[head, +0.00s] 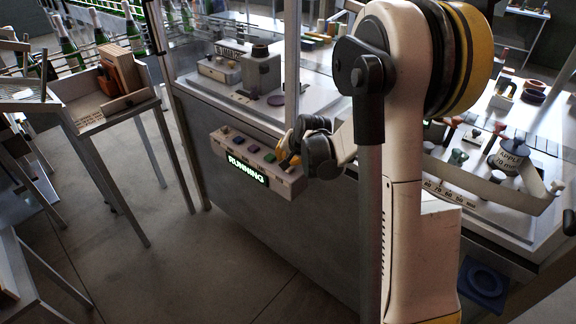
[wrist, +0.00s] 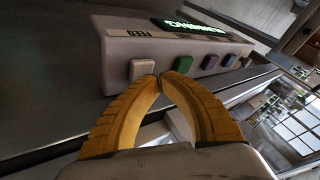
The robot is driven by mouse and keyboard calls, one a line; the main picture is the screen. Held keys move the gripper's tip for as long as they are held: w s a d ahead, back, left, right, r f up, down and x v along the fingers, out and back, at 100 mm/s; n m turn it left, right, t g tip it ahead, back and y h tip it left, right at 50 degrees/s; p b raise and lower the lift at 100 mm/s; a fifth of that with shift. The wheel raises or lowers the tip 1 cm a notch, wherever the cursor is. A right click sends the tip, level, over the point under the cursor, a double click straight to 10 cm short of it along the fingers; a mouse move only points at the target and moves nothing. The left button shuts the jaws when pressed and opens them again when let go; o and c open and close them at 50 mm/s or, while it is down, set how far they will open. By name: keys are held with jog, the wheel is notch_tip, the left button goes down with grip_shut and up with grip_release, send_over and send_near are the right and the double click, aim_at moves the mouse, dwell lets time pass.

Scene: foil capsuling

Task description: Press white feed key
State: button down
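The white key (wrist: 143,69) sits at the left end of the key row in the wrist view, below the FEED label. It is on the grey control panel (wrist: 122,47), which is also in the head view (head: 215,141) on the front of the cabinet. My gripper (wrist: 161,77) has its yellow fingertips together, with nothing seen between them. The tips appear just beside the white key, between it and the green key (wrist: 183,64); whether they touch is unclear. In the head view my gripper (head: 286,157) hides part of the panel's right end.
The lit display (head: 248,169) reads RUNNING. A machine (head: 250,68) stands on the cabinet top above, behind a metal post (head: 291,60). Open floor (head: 240,255) lies in front.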

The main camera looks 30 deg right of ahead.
jog(key=shift+r, duration=0.3)
jog(key=shift+r+p, duration=1.75)
jog(key=shift+r, duration=0.75)
